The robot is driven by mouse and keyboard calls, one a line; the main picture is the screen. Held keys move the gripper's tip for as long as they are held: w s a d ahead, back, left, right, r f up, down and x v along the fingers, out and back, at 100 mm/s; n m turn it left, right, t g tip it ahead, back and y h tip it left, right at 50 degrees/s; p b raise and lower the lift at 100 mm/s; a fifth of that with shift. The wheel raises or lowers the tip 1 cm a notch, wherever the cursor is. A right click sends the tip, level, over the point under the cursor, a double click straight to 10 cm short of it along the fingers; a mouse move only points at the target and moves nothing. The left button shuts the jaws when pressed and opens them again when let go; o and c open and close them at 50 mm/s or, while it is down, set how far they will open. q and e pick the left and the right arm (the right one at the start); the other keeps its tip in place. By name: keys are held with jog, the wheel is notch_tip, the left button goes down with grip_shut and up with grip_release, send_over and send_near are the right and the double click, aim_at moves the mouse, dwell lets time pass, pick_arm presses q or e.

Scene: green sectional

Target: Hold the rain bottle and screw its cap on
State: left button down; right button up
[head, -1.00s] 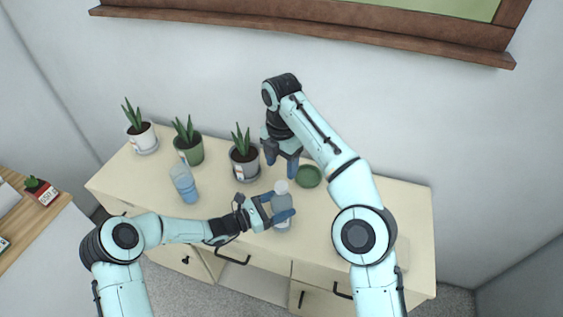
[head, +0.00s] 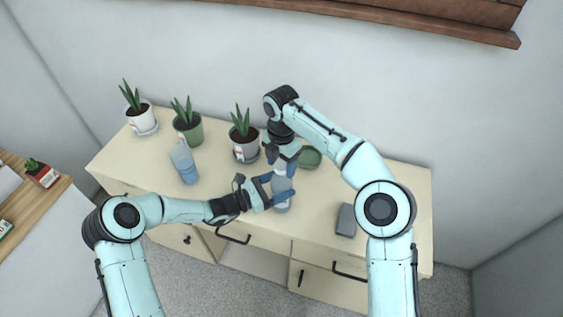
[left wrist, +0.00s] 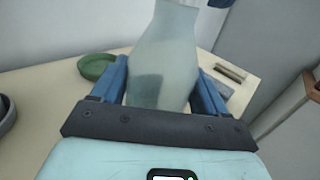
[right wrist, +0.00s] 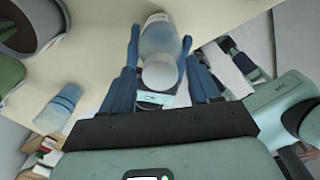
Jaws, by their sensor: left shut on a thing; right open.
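The rain bottle (head: 282,188) is a translucent blue-grey bottle, upright at the cabinet's front middle. In the head view my right gripper (head: 281,162) hides most of the cap.
Several potted plants (head: 244,140) stand along the cabinet top's (head: 225,185) back left. A second bottle-like container with blue (head: 185,166) stands to the left. A green dish (head: 310,158) lies behind the held bottle. A dark grey block (head: 346,220) lies at the right.

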jog(key=c, duration=1.1)
jog(key=m, duration=1.4)
jog(key=shift+m, duration=0.3)
jog(key=m, duration=0.6)
jog(key=shift+f+m, duration=0.1)
jog(key=shift+m, duration=0.2)
jog(key=o, duration=1.3)
jog(key=shift+c, duration=0.2)
